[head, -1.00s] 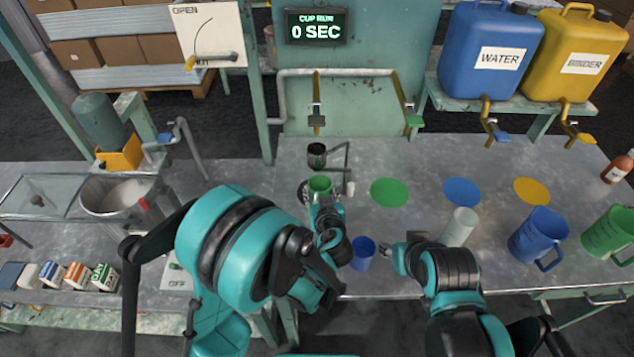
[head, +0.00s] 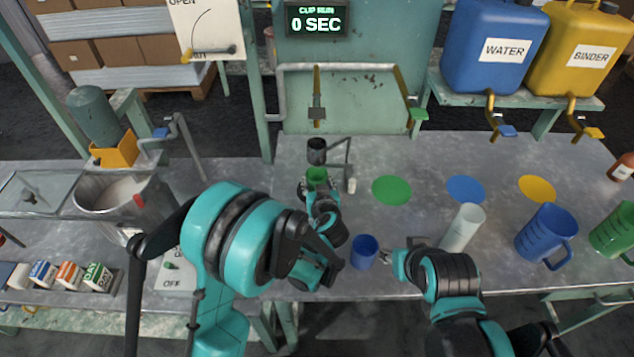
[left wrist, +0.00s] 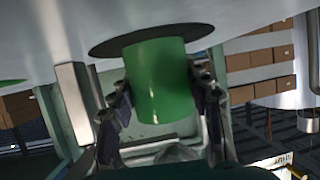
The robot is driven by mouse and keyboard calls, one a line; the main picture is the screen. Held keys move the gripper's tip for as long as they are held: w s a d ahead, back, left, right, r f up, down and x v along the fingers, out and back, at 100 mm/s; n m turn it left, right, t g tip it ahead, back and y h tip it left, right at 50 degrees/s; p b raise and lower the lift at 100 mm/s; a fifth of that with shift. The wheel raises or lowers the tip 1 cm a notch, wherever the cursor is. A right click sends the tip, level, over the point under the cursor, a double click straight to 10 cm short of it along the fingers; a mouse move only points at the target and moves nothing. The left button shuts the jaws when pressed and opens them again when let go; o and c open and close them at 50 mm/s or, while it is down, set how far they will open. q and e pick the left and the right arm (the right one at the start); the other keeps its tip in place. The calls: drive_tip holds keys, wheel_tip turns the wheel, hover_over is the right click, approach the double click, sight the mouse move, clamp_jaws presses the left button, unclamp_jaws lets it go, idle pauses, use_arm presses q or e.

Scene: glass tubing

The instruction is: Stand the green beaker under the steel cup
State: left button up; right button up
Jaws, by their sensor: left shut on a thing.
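The small green beaker (head: 316,178) is upright in my left gripper (head: 312,192), just below and in front of the steel cup (head: 317,150) on its stand. In the left wrist view the green beaker (left wrist: 160,82) sits between both fingers of my left gripper (left wrist: 162,100), with a dark round patch (left wrist: 150,38) beside its end. I cannot tell whether its base touches the table. My right gripper (head: 392,262) is near the front edge, between a small blue beaker (head: 364,250) and a clear cylinder (head: 463,228); its fingers are too small to read.
Green (head: 391,190), blue (head: 465,189) and yellow (head: 537,188) discs lie flat on the table. A blue jug (head: 545,232) and a green jug (head: 612,230) stand at right. A brass-handled pipe (head: 317,95) rises behind the cup.

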use_arm(q)
drive_tip(key=o, duration=1.2)
drive_tip(key=shift+s+r, duration=0.15)
drive_tip(key=shift+r, duration=0.05)
drive_tip(key=p+v, duration=0.4)
drive_tip(key=v, duration=0.7)
drive_tip(key=shift+s+d+r, duration=0.1)
drive_tip(key=shift+s+d, duration=0.05)
drive_tip(key=shift+s, duration=0.15)
drive_tip(key=s+a+r+g, duration=0.3)
drive_tip(key=s+a, duration=0.2)
drive_tip(key=a, duration=0.4)
drive_tip(key=s+a+r+g, duration=0.2)
drive_tip(key=s+a+r, duration=0.15)
drive_tip(key=a, duration=0.55)
drive_tip(key=shift+m+g+h, duration=0.6)
drive_tip(key=shift+m+h, duration=0.1)
drive_tip(key=shift+h, duration=0.1)
drive_tip(key=s, duration=0.3)
drive_tip(key=s+a, duration=0.1)
drive_tip(key=s, duration=0.1)
drive_tip(key=s+r, duration=0.1)
drive_tip(key=s, duration=0.2)
drive_tip(key=shift+s+a+r, duration=0.1)
drive_tip(key=shift+s+a, duration=0.2)
